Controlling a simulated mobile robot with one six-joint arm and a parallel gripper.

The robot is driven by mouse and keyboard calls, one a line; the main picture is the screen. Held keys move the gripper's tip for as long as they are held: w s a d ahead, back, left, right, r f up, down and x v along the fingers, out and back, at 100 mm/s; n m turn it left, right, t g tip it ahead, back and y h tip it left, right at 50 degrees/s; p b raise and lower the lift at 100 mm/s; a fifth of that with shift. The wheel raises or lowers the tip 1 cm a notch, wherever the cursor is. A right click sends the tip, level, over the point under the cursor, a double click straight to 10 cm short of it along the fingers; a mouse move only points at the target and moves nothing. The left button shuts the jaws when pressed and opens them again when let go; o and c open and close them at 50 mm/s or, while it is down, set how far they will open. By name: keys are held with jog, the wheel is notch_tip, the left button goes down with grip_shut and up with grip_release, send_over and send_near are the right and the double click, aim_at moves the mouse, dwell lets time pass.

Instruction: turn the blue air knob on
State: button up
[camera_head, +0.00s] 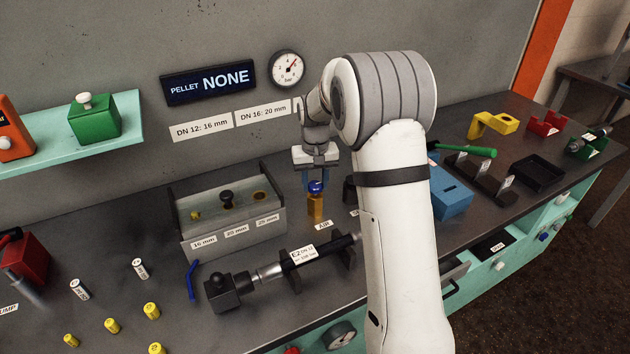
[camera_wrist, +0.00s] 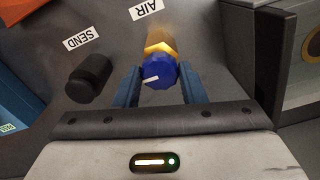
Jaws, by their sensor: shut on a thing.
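The blue air knob (camera_head: 316,187) sits on top of a small yellow-orange post (camera_head: 315,208) on the bench, behind the AIR label (camera_head: 323,225). In the wrist view the knob (camera_wrist: 158,74) is blue and faceted, with a white mark pointing toward the left of the picture. My gripper (camera_head: 317,178) comes down from above with its blue fingers on both sides of the knob. In the wrist view my gripper (camera_wrist: 160,85) is shut on the knob. The lower parts of the fingers are partly hidden in the head view.
A black SEND knob (camera_wrist: 88,78) stands close beside the air knob. A grey block with holes (camera_head: 232,222) is to the left, and a hose assembly in a cradle (camera_head: 305,262) lies in front. A PELLET display (camera_head: 208,82) reads NONE; a round gauge (camera_head: 286,69) hangs beside it.

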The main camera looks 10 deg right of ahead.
aim_at(315, 184)
jog(key=o, duration=1)
jog(key=shift+r, duration=0.1)
notch_tip(315, 184, up, 7)
jog(key=shift+b, duration=0.3)
jog(key=shift+r, duration=0.35)
jog(key=shift+s+r, duration=0.1)
jog(key=shift+s, duration=0.05)
jog(key=s+r+t, duration=0.1)
jog(key=s+r, duration=0.2)
jog(key=s, duration=0.5)
jog(key=s+r+t, duration=0.1)
jog(key=s+r, duration=0.2)
jog(key=s, duration=0.6)
jog(key=s+d+f+t, duration=0.1)
jog(key=s+f, duration=0.2)
jog(key=s, duration=1.1)
jog(key=shift+s+f, duration=0.4)
